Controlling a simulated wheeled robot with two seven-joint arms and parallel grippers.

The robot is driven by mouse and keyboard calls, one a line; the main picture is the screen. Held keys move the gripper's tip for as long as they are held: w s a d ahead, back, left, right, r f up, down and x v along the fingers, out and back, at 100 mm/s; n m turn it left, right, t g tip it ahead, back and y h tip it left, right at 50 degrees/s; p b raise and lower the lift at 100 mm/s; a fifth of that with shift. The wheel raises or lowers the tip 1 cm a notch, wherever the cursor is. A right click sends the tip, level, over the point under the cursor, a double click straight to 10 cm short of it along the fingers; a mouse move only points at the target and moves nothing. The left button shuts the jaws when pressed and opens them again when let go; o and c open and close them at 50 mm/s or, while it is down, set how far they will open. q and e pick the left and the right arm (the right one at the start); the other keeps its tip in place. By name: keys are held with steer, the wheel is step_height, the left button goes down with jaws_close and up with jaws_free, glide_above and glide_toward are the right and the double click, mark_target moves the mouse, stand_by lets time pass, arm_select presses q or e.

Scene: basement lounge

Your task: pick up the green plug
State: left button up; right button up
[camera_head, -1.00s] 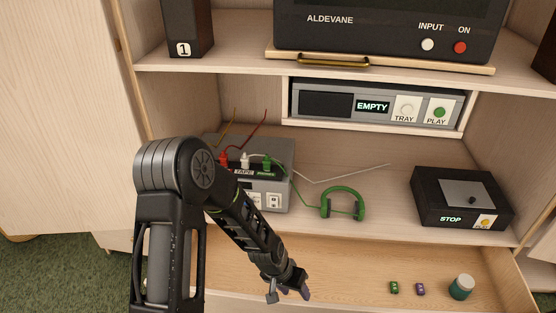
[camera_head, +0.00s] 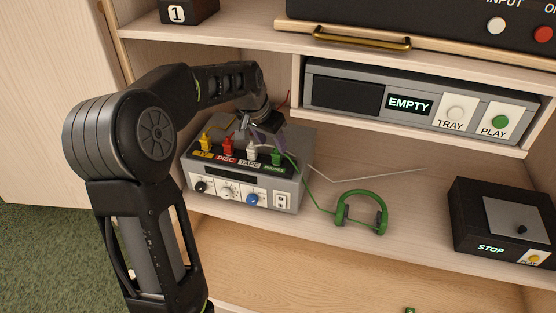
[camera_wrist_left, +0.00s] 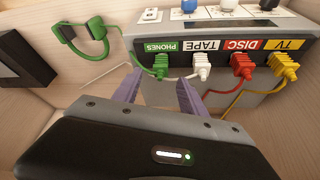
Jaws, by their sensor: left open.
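The green plug (camera_head: 277,157) sits in the PHONES socket at the right end of the grey switch box's top row. In the left wrist view the green plug (camera_wrist_left: 161,67) shows upside down under the PHONES label, with a green cord leading to the headphones. My left gripper (camera_head: 264,138) is open behind the row of plugs, close to the green plug. In the left wrist view its two purple fingers (camera_wrist_left: 159,88) are apart and empty, with the green plug just beyond the gap. Contact cannot be told. My right gripper is not in view.
White (camera_wrist_left: 201,67), red (camera_wrist_left: 242,67) and yellow (camera_wrist_left: 284,67) plugs stand in the same row, the white one nearest. Green headphones (camera_head: 362,213) lie on the shelf to the right. A black STOP box (camera_head: 500,220) stands further right. The shelf above is close over my arm.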

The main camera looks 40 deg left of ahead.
mark_target(276, 152)
arm_select(q)
steer(key=shift+x, duration=1.25)
steer(key=shift+f, duration=0.1)
steer(key=x, duration=0.5)
steer(key=shift+w+a, duration=0.1)
steer(key=shift+a, duration=0.05)
steer(key=shift+c, duration=0.4)
jaws_close()
